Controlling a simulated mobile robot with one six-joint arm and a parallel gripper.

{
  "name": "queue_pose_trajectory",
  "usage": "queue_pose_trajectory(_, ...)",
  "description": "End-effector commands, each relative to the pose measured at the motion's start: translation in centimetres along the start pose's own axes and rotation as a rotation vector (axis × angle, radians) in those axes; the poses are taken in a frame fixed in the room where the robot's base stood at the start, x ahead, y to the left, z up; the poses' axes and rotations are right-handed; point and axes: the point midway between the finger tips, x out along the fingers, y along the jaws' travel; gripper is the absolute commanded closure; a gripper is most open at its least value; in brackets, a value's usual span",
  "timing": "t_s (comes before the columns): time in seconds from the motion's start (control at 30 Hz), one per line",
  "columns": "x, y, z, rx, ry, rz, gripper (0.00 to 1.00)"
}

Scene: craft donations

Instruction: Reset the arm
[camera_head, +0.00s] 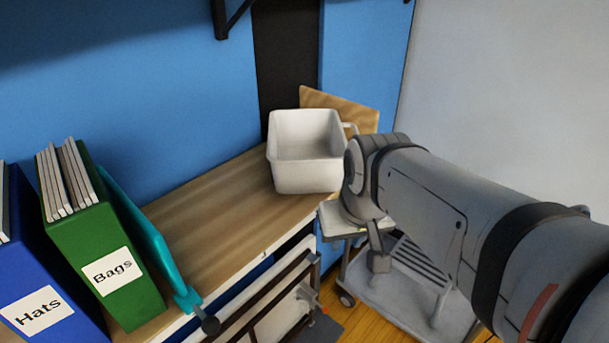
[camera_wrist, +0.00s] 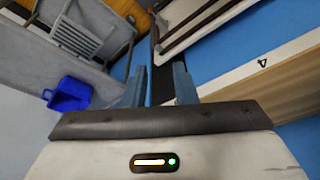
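My arm reaches in from the right edge of the head view, its end just right of a white bin. In the wrist view my gripper (camera_wrist: 159,76) shows two blue-grey fingers with a gap between them. Nothing is held between them. Past the fingers lie a dark strip, a blue panel and the workbench edge. In the head view the fingers are hard to make out, and my arm hides part of the cart behind it.
The white bin (camera_head: 303,178) stands on the wooden bench (camera_head: 215,215). A green "Bags" binder (camera_head: 120,300), a blue "Hats" binder (camera_head: 65,325) and a teal item (camera_head: 150,245) stand at left. A grey cart (camera_head: 375,297) is below my arm. A blue container (camera_wrist: 68,95) shows in the wrist view.

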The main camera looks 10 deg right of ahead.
Motion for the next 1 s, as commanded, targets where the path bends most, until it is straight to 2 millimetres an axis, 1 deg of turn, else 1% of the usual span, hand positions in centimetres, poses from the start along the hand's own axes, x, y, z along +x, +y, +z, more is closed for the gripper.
queue_pose_trajectory(0.03, 0.5, -0.1, 1.3, -0.009, -0.004, 0.001, 0.75)
queue_pose_trajectory(0.1, 1.0, -1.0, 2.3, -0.018, -0.008, 0.002, 0.75)
queue_pose_trajectory(0.2, 1.3, -1.1, 2.8, -0.021, -0.01, 0.002, 0.75)
queue_pose_trajectory(1.0, 1.3, -1.0, 2.7, -0.019, -0.011, 0.002, 0.75)
